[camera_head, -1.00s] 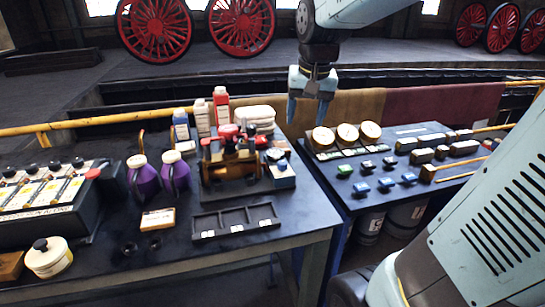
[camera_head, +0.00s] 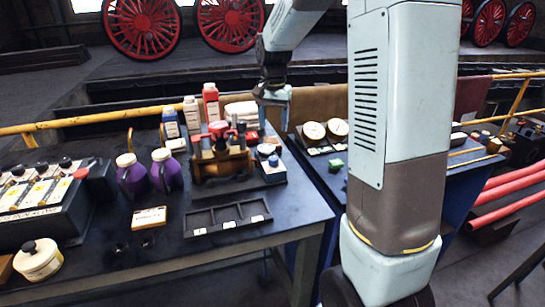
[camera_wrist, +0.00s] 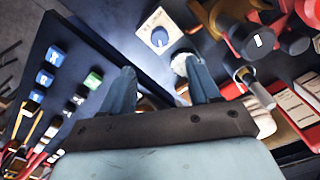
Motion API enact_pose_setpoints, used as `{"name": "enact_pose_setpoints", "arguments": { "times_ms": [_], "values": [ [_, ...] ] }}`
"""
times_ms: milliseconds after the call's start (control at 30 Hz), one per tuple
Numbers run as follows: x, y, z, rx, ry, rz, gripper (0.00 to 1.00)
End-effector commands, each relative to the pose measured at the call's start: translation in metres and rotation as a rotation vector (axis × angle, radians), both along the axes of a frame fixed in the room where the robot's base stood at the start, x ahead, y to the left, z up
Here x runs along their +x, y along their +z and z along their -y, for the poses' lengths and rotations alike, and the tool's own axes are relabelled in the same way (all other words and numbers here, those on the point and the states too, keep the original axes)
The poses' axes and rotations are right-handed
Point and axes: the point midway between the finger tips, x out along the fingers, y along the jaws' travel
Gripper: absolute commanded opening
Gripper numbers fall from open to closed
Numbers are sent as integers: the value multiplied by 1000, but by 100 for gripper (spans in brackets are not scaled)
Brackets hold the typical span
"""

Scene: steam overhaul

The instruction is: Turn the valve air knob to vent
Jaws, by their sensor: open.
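The valve air knob seems to be a small blue knob (camera_wrist: 159,39) on a pale square plate in the wrist view. In the head view it appears as a blue knob (camera_head: 273,160) on a pale box at the right end of the left bench. My gripper (camera_head: 273,122) is above and behind this box in the head view. In the wrist view my gripper (camera_wrist: 160,75) has its two blue fingers spread, with nothing held between them. The knob lies beyond the fingertips, apart from them. The knob's marking is too small to read.
A brown valve assembly with red parts (camera_head: 220,165) stands beside the box. Bottles (camera_head: 211,104) and a white folded stack (camera_head: 241,110) are behind. A black tray (camera_head: 228,218) lies in front. Round gauges (camera_head: 314,131) stand on the right bench, partly hidden by my arm.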

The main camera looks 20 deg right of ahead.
Motion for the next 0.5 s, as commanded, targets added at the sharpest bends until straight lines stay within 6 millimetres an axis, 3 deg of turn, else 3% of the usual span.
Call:
{"name": "enact_pose_setpoints", "arguments": {
  "times_ms": [500],
  "values": [
    [-1, -90, 0, 0, 1, -4, 61]
  ]
}}
